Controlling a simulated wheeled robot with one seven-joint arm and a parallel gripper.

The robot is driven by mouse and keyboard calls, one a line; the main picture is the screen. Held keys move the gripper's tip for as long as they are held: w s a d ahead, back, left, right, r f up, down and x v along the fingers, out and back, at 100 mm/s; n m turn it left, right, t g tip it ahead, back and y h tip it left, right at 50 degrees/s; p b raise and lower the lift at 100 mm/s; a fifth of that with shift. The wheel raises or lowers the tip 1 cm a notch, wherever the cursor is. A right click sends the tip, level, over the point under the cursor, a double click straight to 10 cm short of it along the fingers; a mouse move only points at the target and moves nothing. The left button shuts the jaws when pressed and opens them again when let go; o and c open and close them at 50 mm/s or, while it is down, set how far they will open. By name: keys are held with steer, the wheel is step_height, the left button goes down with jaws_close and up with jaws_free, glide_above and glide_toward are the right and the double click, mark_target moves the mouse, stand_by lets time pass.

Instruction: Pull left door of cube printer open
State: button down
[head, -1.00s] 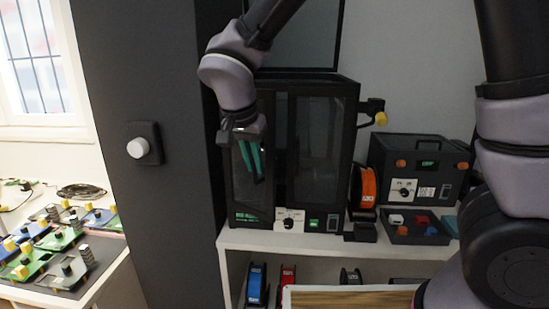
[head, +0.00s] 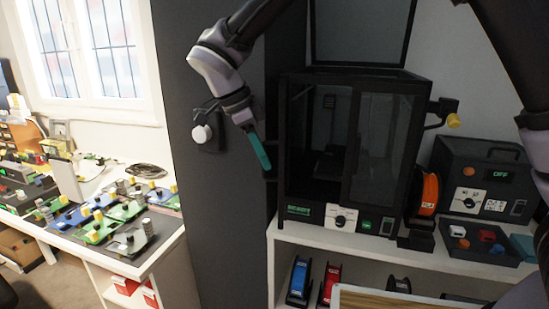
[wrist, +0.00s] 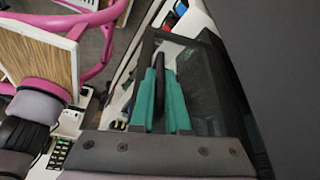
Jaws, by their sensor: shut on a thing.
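The cube printer (head: 300,198) is a black-framed cabinet on a white shelf unit. Its right door (head: 385,135) is closed across the right half of the front. The left half of the front is uncovered and the dark inside shows. The left door is swung out at the printer's left side, nearly edge-on in the head view and hard to make out against the dark pillar. In the wrist view the left door (wrist: 205,90) is a dark glass panel in a black frame. My gripper (head: 265,164) has teal fingers (wrist: 160,75), shut on the black door handle (wrist: 159,64).
A dark pillar (head: 215,240) with a white knob (head: 202,134) stands close left of my gripper. Right of the printer are an orange spool (head: 427,195), a black control box (head: 480,155) and a parts tray (head: 478,243). A bench (head: 165,235) with boards is at far left.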

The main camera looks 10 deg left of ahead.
steer(key=shift+w+a+m, duration=0.15)
steer(key=shift+a+m, duration=0.45)
steer(key=c, duration=0.9)
jaws_free()
steer(key=shift+r, duration=0.1)
steer(key=v, duration=1)
steer(key=shift+w+a+r, duration=0.1)
steer(key=shift+a+r, duration=0.15)
steer(key=shift+r, duration=0.1)
